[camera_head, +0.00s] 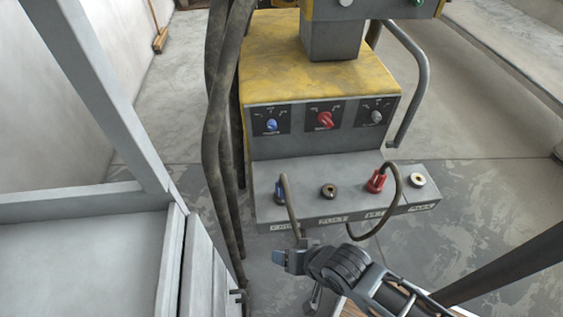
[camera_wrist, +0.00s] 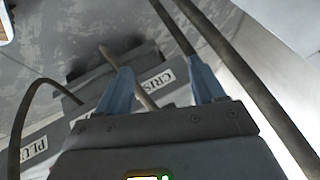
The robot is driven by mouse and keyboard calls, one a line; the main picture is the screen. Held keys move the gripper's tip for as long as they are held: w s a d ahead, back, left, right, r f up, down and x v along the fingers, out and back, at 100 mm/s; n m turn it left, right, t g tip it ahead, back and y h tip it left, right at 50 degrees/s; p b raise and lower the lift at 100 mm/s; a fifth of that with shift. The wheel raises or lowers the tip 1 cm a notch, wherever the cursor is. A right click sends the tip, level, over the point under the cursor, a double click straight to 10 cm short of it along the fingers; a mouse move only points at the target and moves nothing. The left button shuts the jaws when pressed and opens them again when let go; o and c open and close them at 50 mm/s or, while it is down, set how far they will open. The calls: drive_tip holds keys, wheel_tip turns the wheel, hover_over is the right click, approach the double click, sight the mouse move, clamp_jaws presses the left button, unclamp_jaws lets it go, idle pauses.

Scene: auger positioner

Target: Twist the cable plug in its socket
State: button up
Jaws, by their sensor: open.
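The panel box (camera_head: 350,213) has a row of sockets on its sloped front. A blue plug (camera_head: 280,190) sits in the left socket, its cable (camera_head: 291,215) hanging over the front edge. A red plug (camera_head: 376,182) sits in another socket, its cable (camera_head: 398,195) looping down in front. My gripper (camera_head: 292,254) is in front of and below the panel's left end, under the blue plug. In the wrist view my gripper (camera_wrist: 163,84) is open, with a tan cable (camera_wrist: 140,88) running between its blue fingers. Whether it touches them is unclear. Neither plug shows clearly there.
A dark-ringed socket (camera_head: 328,190) and a pale socket (camera_head: 418,180) are empty. Blue, red and grey knobs (camera_head: 325,119) are above. Thick dark cables (camera_head: 215,130) hang at left, close to the right finger in the wrist view (camera_wrist: 250,85). A grey frame (camera_head: 100,95) stands left.

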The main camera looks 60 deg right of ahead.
drive_tip(key=w+d+r+m+g+p, duration=0.3)
drive_tip(key=w+d+r+m+p, duration=0.25)
drive_tip(key=w+p, duration=0.2)
wheel_tip(320, 180, up, 5)
drive_tip(key=m+g+y+p, duration=0.2)
drive_tip(key=m+g+p, duration=0.2)
drive_tip(key=p, duration=0.1)
hover_over(282, 189)
drive_tip(key=d, duration=0.1)
drive_tip(key=shift+w+d, duration=0.15)
drive_tip(key=shift+w, duration=0.25)
drive_tip(key=shift+d+f+b, duration=0.1)
drive_tip(key=shift+f+b, duration=0.85)
drive_tip(key=shift+f, duration=2.95)
drive_tip(key=shift+c, duration=0.3)
drive_tip(key=c, duration=1.1)
drive_tip(key=m+p, duration=0.1)
drive_tip(key=m, duration=0.1)
drive_tip(key=shift+r+m, duration=0.1)
drive_tip(key=shift+m, duration=1.15)
